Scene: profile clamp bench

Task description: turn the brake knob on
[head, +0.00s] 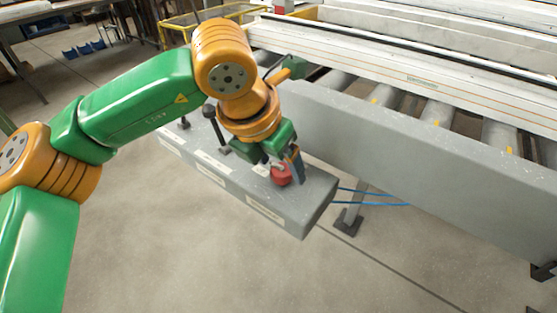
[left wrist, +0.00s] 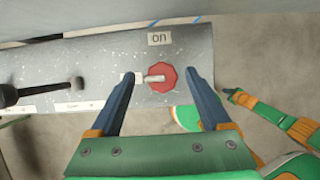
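The red brake knob (head: 281,175) sits on top of the grey control box (head: 318,196), near its right end. In the left wrist view the knob (left wrist: 168,84) has a pale pointer aimed left at a small white label. A label reading "on" (left wrist: 160,38) lies above the knob. My left gripper (head: 284,170) is over the knob, fingers pointing down. Its blue fingers stand apart on either side of the knob, with visible gaps in the left wrist view (left wrist: 168,78). My right gripper (left wrist: 233,95) seems to show small at the right there; its opening is unclear.
Black levers (head: 216,125) stand on the box left of the knob. A long grey profile (head: 420,160) lies behind the box, along the roller conveyor (head: 440,112). Blue cables (head: 370,199) leave the box's right end. The floor in front is clear.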

